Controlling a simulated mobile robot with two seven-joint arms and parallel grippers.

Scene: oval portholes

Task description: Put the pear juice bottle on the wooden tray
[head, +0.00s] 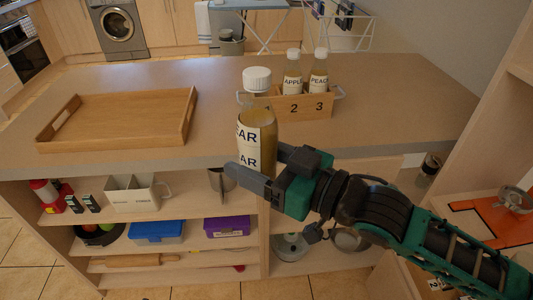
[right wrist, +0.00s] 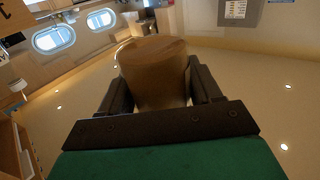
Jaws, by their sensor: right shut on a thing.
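The pear juice bottle (head: 257,125) has a white cap and a white label reading "EAR". My right gripper (head: 259,172) is shut on it and holds it upright in front of the counter's near edge. In the right wrist view the bottle (right wrist: 155,70) fills the space between the two fingers (right wrist: 160,88). The wooden tray (head: 120,118) lies empty on the counter to the left of the bottle. My left gripper is not in view.
A wooden crate (head: 312,106) numbered 1 to 3 holds an apple bottle (head: 293,75) and a peach bottle (head: 318,74), behind and right of the held bottle. The counter (head: 218,90) is bare between tray and crate. Shelves below hold boxes and kitchenware.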

